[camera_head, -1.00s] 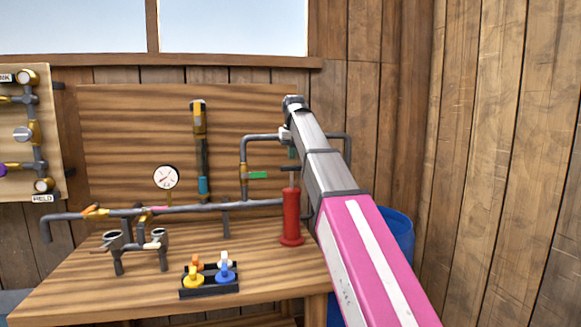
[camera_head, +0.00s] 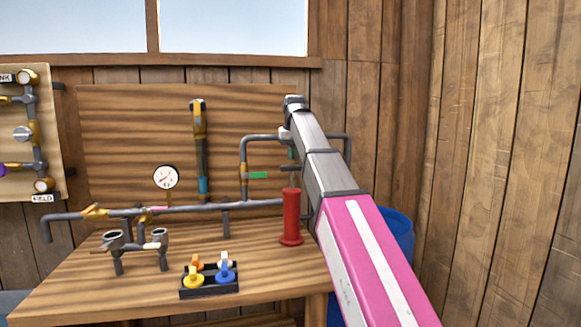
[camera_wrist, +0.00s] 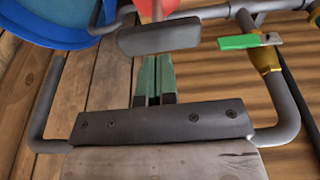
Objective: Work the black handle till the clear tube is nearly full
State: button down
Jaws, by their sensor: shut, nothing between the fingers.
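The black handle (camera_head: 290,168) is a short dark bar on a thin rod above the upright red pump (camera_head: 291,216), at the bench's right. The handle also shows in the wrist view (camera_wrist: 158,37), with part of the red pump (camera_wrist: 157,8) beyond it. My gripper (camera_head: 291,153) has green fingers, mostly hidden by my arm in the head view. In the wrist view my gripper (camera_wrist: 153,60) is shut and empty, its tips close to the handle; touching cannot be told. The clear tube (camera_head: 203,160) stands upright against the board, with blue only at its lower end.
A pipe with a green lever (camera_head: 258,175) stands left of the handle. A pressure gauge (camera_head: 165,177) rises from the long horizontal pipe. A black tray (camera_head: 210,291) with coloured valve parts lies at the bench front. A blue barrel (camera_head: 400,235) stands right of the bench.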

aim_at(292, 166)
jog(key=shift+f, duration=0.1)
dwell(2.1)
dwell(0.5)
jog(key=shift+f, duration=3.2)
jog(key=shift+r, duration=3.3)
